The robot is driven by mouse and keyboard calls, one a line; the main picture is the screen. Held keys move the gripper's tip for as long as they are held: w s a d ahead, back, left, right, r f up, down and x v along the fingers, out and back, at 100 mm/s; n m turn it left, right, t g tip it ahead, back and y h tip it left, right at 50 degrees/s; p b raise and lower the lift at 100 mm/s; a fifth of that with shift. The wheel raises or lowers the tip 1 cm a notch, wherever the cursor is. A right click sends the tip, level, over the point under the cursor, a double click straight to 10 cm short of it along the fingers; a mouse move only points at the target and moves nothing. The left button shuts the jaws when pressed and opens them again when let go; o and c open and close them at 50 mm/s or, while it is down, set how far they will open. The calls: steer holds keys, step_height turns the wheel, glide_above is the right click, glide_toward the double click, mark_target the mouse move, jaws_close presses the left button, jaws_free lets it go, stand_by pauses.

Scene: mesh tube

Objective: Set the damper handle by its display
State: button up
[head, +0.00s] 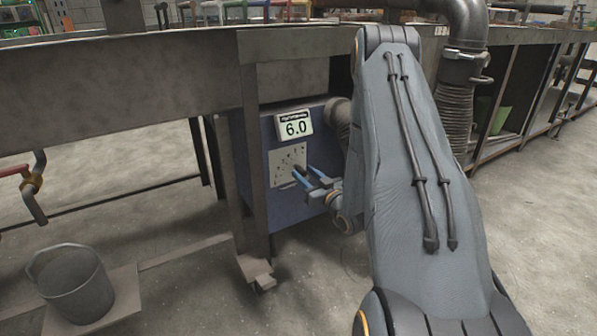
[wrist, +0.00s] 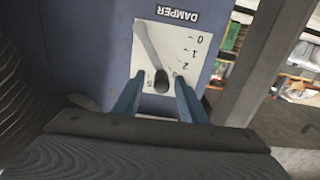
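In the wrist view the plate (wrist: 192,68) is upside down, with DAMPER and the marks 0, 1 and 2 legible. The grey damper handle (wrist: 148,48) runs from the plate's upper left to a dark rounded end. My gripper (head: 301,169) is at the plate; in the wrist view its blue fingers (wrist: 158,77) are open on either side of the handle's end. Contact cannot be told.
A bench leg (head: 228,170) stands just left of the box. A flexible duct (head: 340,113) meets the box at its right. A bucket (head: 75,285) stands on a low shelf at left, below a red-handled pipe (head: 30,180). The floor in front is clear.

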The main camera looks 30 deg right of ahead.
mark_target(298, 168)
steer(key=w, duration=0.1)
steer(key=w+b, duration=0.1)
steer(key=w, duration=0.2)
steer(key=shift+w+a, duration=0.25)
steer(key=shift+w, duration=0.15)
